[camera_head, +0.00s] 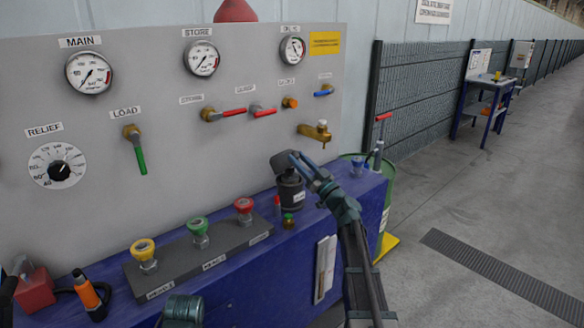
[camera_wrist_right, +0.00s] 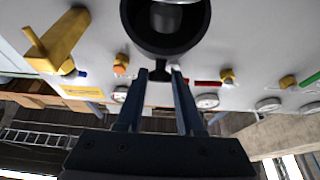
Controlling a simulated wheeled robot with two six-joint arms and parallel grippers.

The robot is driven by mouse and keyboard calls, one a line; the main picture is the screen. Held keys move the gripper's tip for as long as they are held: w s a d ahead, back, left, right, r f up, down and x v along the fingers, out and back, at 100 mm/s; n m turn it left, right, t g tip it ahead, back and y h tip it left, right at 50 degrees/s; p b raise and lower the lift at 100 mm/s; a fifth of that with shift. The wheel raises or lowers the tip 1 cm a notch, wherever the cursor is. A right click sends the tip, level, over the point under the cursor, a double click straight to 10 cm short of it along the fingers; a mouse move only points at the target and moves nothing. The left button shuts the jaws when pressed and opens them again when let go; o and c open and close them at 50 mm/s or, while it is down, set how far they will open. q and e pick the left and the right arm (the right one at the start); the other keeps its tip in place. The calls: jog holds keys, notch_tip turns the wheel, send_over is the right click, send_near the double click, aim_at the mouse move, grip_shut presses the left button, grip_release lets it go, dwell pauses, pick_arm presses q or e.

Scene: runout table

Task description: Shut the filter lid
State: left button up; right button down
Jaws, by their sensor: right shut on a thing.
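The filter is a dark grey canister (camera_head: 291,193) with a pale label, standing upright on the blue bench. Its dark lid (camera_head: 284,161) is raised and tilted above the canister's mouth. My right gripper (camera_head: 296,158) reaches in from the lower right and is shut at the lid's edge. In the right wrist view, a dark round rim (camera_wrist_right: 128,30) with a grey inside fills the top. A short dark tab projects from it between the fingertips of my right gripper (camera_wrist_right: 160,75).
Yellow (camera_head: 144,250), green (camera_head: 198,228) and red (camera_head: 244,206) knobs stand on a grey block left of the filter. A small amber-and-green item (camera_head: 288,220) stands in front of it. A brass tap (camera_head: 316,132) juts from the panel above. Floor at right is open.

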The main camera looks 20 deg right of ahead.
notch_tip(320, 180, down, 7)
jog(key=s+b, duration=0.3)
jog(key=b, duration=0.3)
jog(key=shift+d+r, duration=0.2)
jog(key=shift+d, duration=0.25)
jog(key=c, duration=0.6)
grip_release()
jog(key=shift+w, duration=0.1)
jog(key=shift+o, duration=0.2)
